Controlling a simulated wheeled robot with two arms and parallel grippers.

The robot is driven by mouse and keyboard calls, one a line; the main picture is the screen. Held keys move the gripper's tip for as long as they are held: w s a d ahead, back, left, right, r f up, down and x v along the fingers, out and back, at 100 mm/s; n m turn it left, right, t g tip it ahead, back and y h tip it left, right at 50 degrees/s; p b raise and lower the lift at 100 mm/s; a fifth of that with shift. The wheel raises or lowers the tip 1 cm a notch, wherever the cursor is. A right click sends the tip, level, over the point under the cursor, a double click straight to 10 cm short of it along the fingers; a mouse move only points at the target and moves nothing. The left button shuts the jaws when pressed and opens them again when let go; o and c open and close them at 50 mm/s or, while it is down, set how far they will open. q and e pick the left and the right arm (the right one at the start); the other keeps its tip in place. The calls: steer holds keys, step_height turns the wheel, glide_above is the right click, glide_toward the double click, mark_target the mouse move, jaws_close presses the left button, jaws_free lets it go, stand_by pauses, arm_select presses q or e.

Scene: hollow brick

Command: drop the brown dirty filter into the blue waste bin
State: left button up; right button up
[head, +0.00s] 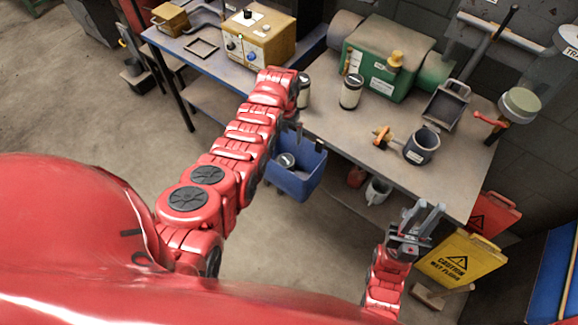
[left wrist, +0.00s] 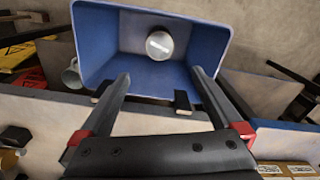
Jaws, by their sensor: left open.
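The blue waste bin (head: 312,178) hangs at the front edge of the workbench in the head view. It also fills the upper middle of the left wrist view (left wrist: 100,45). A round canister with a pale top (head: 286,160) lies inside the bin, and it shows at the bin's bottom in the left wrist view (left wrist: 160,43). It looks like a filter, but no brown colour shows. My left gripper (left wrist: 160,78) is open and empty, with its fingers apart at the bin's mouth. My right gripper (head: 422,216) is open and empty, low in front of the bench.
A green machine (head: 385,60) and a dark cup (head: 421,147) are there too. A yellow caution sign (head: 460,258) stands near my right gripper.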

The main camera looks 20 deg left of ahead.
arm_select(q)
step_height(320, 180, up, 17)
steer(key=p, duration=0.5)
steer(key=shift+f, duration=0.2)
